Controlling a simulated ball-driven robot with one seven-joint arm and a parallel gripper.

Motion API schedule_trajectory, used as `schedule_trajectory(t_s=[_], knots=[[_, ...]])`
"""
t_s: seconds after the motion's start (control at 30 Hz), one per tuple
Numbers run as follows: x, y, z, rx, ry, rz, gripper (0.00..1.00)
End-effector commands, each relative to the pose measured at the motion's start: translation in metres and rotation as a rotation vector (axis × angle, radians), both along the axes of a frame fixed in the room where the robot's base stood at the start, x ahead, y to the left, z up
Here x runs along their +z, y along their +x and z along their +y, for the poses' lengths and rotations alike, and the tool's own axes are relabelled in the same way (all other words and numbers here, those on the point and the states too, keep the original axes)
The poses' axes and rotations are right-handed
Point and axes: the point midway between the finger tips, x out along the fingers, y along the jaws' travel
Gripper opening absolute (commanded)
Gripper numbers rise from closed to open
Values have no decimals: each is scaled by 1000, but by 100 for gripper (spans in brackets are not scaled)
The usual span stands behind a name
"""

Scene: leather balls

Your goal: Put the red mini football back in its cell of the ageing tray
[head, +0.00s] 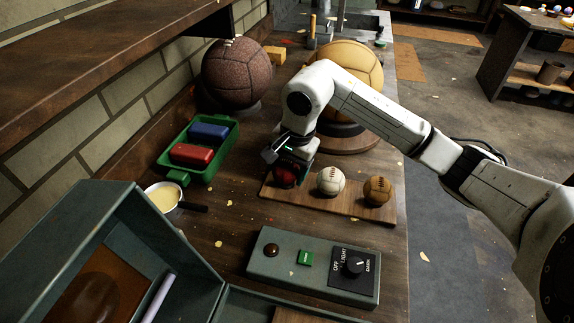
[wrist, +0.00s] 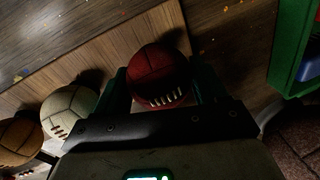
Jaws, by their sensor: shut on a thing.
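The red mini football (head: 286,175) is at the left end of a wooden board (head: 335,208), which I take to be the ageing tray. A white ball (head: 330,180) and a brown ball (head: 377,190) sit in a row on that board, to the right of the red one. My gripper (head: 291,168) points down and is shut on the red ball. In the wrist view the red ball (wrist: 160,75) sits between the two dark green fingers, its white lacing showing. I cannot tell whether the red ball touches the board. Any cell under it is hidden.
A green tray (head: 168,171) with red and blue blocks stands left of my gripper. A control box (head: 312,267) with a dial lies in front of the board. A large dark ball (head: 235,73) and a large tan ball (head: 345,75) stand behind. A cream-filled pan (head: 164,196) is at left.

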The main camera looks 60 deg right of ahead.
Motion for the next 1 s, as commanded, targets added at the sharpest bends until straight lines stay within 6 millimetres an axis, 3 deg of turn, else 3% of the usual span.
schedule_trajectory(t_s=[0.6, 0.63, 0.87, 1.0], knots=[[-8, 0, 0, 2, -1, 0, 32], [-6, 0, 0, 1, 0, 0, 74], [-6, 0, 0, 1, 0, 0, 96], [-6, 0, 0, 1, 0, 0, 97]])
